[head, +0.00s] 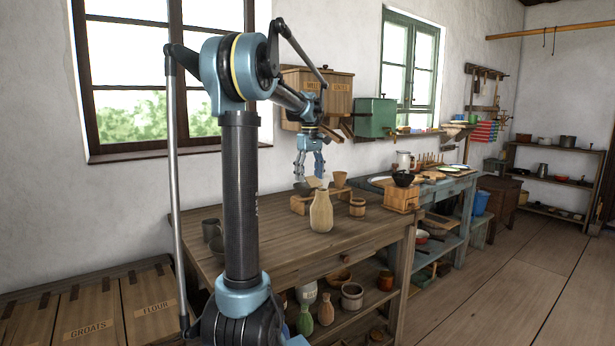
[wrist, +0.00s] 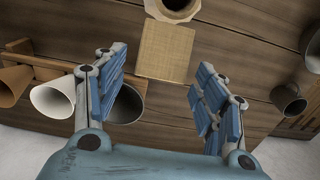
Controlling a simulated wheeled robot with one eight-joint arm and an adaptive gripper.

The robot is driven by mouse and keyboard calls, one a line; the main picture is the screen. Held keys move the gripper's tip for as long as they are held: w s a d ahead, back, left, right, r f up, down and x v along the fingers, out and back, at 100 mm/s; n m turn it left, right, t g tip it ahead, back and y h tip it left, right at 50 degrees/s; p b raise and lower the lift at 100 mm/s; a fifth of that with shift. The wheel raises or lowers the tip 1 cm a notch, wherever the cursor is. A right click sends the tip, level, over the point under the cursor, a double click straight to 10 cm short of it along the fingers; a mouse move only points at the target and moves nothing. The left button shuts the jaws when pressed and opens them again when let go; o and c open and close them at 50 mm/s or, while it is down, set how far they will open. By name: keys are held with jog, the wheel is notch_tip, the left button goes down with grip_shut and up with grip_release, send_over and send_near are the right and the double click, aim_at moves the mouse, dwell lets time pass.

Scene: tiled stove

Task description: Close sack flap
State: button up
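A pale tan sack (head: 321,213), narrow at the neck, stands upright on the wooden workbench. Its flap (head: 314,182) appears to stick out from the top. In the wrist view the sack's mouth (wrist: 175,6) is dark and uncovered at the top edge. The square woven flap (wrist: 165,51) lies out from the mouth towards my gripper. My gripper (head: 309,174) points down above the bench, near the flap. In the wrist view its fingers (wrist: 160,88) are spread apart with nothing between them; the flap is ahead of them, and I see no contact.
A low wooden stand (head: 300,204) carrying vessels is close behind the sack. A small wooden pot (head: 357,207) stands to its right. Dark mugs (head: 211,229) are at the bench's left. A wooden box (head: 330,92) hangs on the wall behind. The bench front (head: 340,246) is clear.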

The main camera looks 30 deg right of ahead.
jog(key=c, duration=0.9)
